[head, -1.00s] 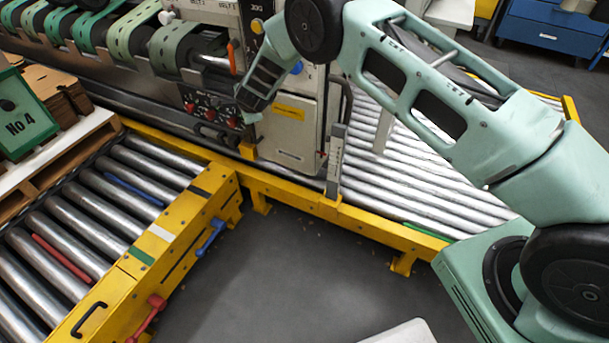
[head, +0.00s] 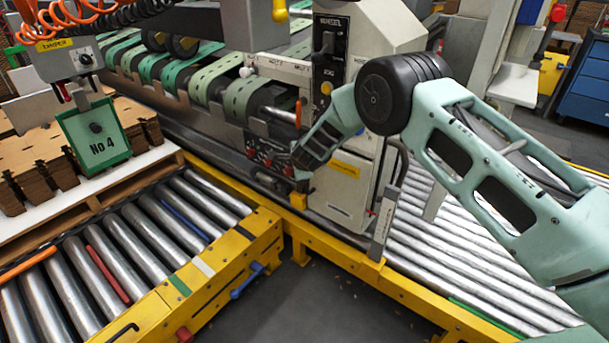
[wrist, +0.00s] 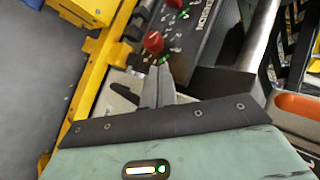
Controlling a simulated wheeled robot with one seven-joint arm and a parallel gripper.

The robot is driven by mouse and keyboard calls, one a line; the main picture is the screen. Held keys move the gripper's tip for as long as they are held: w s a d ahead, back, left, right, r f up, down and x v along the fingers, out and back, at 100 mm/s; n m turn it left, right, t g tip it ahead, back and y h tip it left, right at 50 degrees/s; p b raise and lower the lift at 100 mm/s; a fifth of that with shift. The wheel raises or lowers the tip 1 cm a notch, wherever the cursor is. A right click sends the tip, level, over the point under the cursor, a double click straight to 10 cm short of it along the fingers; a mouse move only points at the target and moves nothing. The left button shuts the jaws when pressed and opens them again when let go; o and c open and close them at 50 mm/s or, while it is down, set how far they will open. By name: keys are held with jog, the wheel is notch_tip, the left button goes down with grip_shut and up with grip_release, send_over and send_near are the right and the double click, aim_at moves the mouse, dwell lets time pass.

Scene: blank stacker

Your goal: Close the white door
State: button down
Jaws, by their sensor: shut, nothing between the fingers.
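The white door (head: 344,192) seems to be the cream panel with a yellow label at the end of the machine in the head view. I cannot tell how far it stands open. My gripper (wrist: 158,86) is shut and empty in the wrist view. Its tips point at the dark control panel (wrist: 195,30), close to a red knob (wrist: 153,42). In the head view my wrist hangs over the upper left edge of the door, by the panel with red knobs (head: 268,157); the fingertips are hard to make out there. A pale surface shows beside the fingers in the wrist view.
Yellow-framed roller conveyors (head: 235,272) run below and left of the machine, and more rollers (head: 450,255) lie at right. A post (head: 386,215) stands just right of the door. A pallet with cardboard and a green "No 4" sign (head: 95,138) is at left.

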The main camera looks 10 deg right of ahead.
jog(key=s+a+r+n+g+y+p, duration=0.1)
jog(key=s+a+r+n+p, duration=0.15)
jog(key=s+r, duration=0.3)
jog(key=s+a+r+n+g+y+p, duration=0.1)
jog(key=s+a+r+n, duration=0.1)
jog(key=s+a+r, duration=0.4)
jog(key=s+a+r+n+y+p, duration=0.15)
jog(key=s+r, duration=0.25)
jog(key=r, duration=0.4)
jog(key=s+r+n+g+p, duration=0.15)
jog(key=s+r+n, duration=0.25)
jog(key=s, duration=0.4)
jog(key=s+r+n+g+p, duration=0.1)
jog(key=s+r+n+g, duration=0.3)
jog(key=s, duration=0.4)
jog(key=s+d+r+n+g+h+p, duration=0.1)
jog(key=s+d+r+n+h+p, duration=0.1)
jog(key=s+d+n, duration=0.3)
jog(key=s+d+r+n+g+h+p, duration=0.1)
jog(key=s+d+r+n, duration=0.3)
jog(key=s+d, duration=0.7)
jog(key=s+n+h+p, duration=0.1)
jog(key=s, duration=0.7)
